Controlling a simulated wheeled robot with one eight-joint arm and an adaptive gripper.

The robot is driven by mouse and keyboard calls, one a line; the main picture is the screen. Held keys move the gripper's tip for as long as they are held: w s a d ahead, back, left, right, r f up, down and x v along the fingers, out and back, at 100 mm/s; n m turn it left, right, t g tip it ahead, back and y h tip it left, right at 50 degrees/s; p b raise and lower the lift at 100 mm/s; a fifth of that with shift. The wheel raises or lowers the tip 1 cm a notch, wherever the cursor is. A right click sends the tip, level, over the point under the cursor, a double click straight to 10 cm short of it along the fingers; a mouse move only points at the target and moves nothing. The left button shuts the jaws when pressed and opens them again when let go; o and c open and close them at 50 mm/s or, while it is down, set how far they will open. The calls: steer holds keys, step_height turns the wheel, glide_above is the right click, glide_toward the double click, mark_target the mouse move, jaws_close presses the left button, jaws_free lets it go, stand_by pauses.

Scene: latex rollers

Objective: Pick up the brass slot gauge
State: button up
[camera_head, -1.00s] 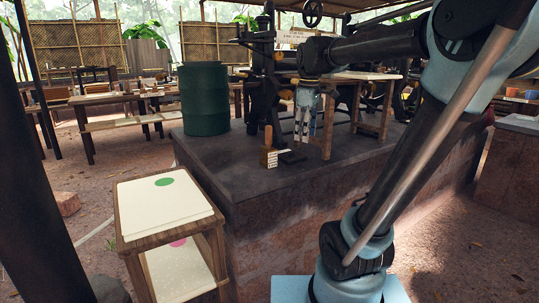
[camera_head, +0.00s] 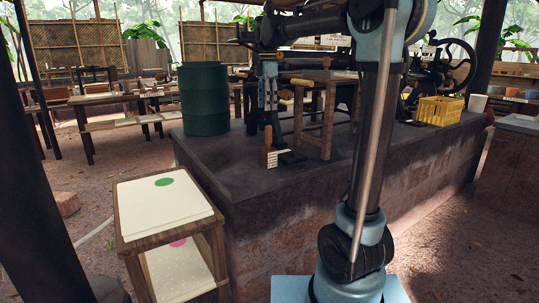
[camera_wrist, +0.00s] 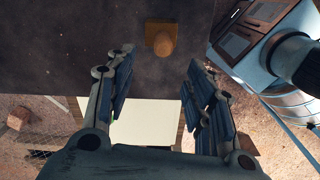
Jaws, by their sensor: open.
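A small upright piece with a slotted, pale-marked block (camera_head: 268,158) and an orange-brown post stands on the dark stone platform; it looks like the brass slot gauge. In the wrist view, a brass-coloured piece with a squarish base and rounded end (camera_wrist: 161,38), seemingly the same one, lies just beyond my fingertips, between their lines. My gripper (camera_head: 268,104) points down above the piece, apart from it. In the wrist view my gripper's fingers (camera_wrist: 158,60) are spread with nothing between them.
A wooden stool (camera_head: 322,108) and black machinery stand behind. A green drum (camera_head: 205,98) is at left, a yellow crate (camera_head: 440,110) at right. A cream-topped stand (camera_head: 160,205) is at front left. The platform's front is clear.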

glide_toward(269, 137)
steer(key=f, duration=0.1)
steer(key=w+f, duration=0.1)
steer(key=f, duration=0.3)
steer(key=shift+w+a, duration=0.3)
steer(key=shift+w, duration=0.1)
steer(key=shift+d+f, duration=0.15)
steer(key=shift+f, duration=1.25)
steer(key=shift+d+f, duration=0.1)
steer(key=shift+f, duration=1.25)
steer(key=shift+c, duration=0.4)
jaws_close()
